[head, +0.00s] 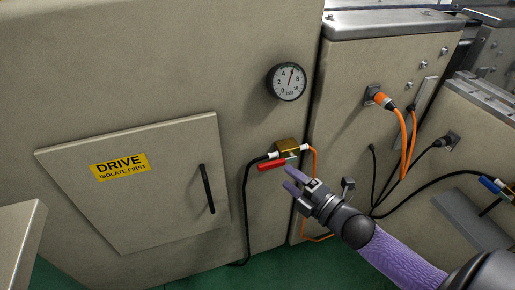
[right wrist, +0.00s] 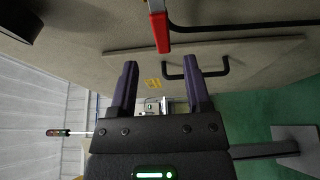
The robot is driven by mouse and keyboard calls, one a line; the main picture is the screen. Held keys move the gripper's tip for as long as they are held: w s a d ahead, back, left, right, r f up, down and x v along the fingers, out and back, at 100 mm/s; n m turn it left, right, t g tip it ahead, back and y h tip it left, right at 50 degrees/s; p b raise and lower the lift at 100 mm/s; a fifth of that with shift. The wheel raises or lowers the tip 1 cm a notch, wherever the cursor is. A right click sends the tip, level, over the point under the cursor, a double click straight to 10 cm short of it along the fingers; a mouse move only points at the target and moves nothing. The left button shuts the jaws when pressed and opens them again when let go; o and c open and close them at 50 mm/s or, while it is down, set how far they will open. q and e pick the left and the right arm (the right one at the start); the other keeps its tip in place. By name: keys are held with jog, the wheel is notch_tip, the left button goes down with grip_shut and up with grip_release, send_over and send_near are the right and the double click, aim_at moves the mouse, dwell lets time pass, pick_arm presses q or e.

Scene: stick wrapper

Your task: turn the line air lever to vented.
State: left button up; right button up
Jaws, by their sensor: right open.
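The red lever (head: 272,165) sits on a small brass valve (head: 288,146) on the beige cabinet wall. It lies nearly level, its free end pointing left. My right gripper (head: 290,178) is open and empty just below and right of the lever, apart from it as far as I can tell. In the right wrist view the red lever (right wrist: 160,32) shows ahead of the gap between my right fingers (right wrist: 160,75). A round gauge (head: 286,81) above the valve has its needle pointing roughly up. My left gripper is not in view.
A black hose (head: 246,205) and an orange hose (head: 315,165) run from the valve. A cabinet door marked DRIVE (head: 130,195) with a black handle (head: 207,189) is at left. Orange cables (head: 403,145) and a blue lever (head: 490,185) are at right.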

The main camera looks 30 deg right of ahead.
aim_at(272, 167)
jog(key=w+b, duration=0.1)
jog(key=w, duration=0.1)
jog(key=w+a+b, duration=0.1)
jog(key=w, duration=0.2)
jog(key=w+b, duration=0.2)
jog(key=w, duration=0.1)
jog(key=shift+a+f, duration=0.25)
jog(key=shift+f, duration=0.05)
jog(key=shift+w+r, duration=0.15)
jog(key=shift+w, duration=0.15)
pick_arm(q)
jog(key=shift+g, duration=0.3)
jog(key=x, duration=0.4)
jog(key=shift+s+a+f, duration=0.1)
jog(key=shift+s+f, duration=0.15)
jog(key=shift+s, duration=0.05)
pick_arm(e)
grip_shut()
